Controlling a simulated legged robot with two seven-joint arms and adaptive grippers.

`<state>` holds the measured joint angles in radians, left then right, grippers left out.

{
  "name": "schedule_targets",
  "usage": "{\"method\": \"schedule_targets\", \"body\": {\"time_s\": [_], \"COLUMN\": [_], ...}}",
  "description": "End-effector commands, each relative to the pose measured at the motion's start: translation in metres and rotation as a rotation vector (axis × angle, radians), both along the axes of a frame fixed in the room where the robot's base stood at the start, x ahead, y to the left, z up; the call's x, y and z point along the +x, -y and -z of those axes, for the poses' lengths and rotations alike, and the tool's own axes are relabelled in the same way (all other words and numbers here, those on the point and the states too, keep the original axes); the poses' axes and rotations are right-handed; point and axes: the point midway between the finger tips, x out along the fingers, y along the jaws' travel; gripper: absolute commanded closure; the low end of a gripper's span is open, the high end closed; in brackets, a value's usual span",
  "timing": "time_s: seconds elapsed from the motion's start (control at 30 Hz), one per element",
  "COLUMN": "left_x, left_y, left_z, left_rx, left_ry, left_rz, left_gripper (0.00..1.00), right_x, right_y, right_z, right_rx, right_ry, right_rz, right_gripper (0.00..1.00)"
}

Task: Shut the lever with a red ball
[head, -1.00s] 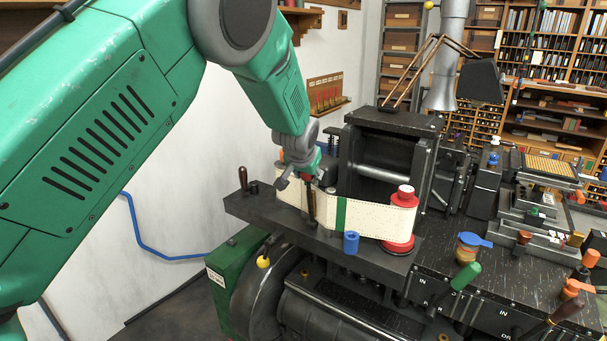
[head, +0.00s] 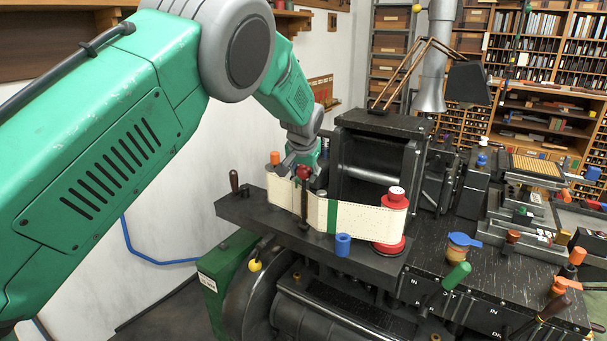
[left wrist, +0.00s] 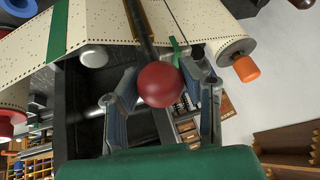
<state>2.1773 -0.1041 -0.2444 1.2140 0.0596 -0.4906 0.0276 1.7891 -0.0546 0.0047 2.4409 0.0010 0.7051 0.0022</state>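The lever is a dark upright rod topped by a red ball (head: 303,172), standing at the front of the black press beside a cream punched-paper strip (head: 355,219). My left gripper (head: 302,163) is at the ball, just behind it in the head view. In the left wrist view the red ball (left wrist: 160,84) sits between the two fingers of the left gripper (left wrist: 160,92). The fingers are spread, one on each side of it; I cannot tell whether either touches the ball. The lever's rod runs up past the paper in that view. My right gripper is not in view.
A red spool (head: 389,246), a blue cylinder (head: 343,244) and a brown-handled lever (head: 234,181) stand along the black shelf. An orange-capped spool end (head: 275,158) is left of the ball. A green-handled lever (head: 457,275) is at the front right.

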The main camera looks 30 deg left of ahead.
Motion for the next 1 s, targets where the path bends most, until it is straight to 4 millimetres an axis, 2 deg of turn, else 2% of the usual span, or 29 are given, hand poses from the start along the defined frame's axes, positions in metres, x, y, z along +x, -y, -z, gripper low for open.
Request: {"method": "schedule_targets", "body": {"time_s": [0.07, 0.33, 0.47, 0.83, 1.0], "left_x": [0.002, -0.001, -0.004, -0.035, -0.046], "left_y": [0.000, 0.000, 0.002, 0.019, 0.025], "left_z": [-0.003, -0.003, -0.010, -0.072, -0.093], "left_rx": [0.001, 0.000, 0.000, 0.000, 0.000], "left_ry": [0.008, 0.004, 0.005, 0.005, 0.003], "left_rz": [0.002, 0.000, 0.000, 0.001, 0.001], "left_gripper": [0.44, 0.44, 0.44, 0.44, 0.44], "right_x": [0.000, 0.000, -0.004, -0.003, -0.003], "right_y": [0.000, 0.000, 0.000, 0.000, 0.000], "right_z": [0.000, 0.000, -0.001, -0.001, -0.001], "right_rx": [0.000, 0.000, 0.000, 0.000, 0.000], "right_ry": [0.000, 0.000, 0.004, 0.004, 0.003], "right_rz": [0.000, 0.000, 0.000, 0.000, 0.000], "right_gripper": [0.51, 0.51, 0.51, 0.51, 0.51]}}
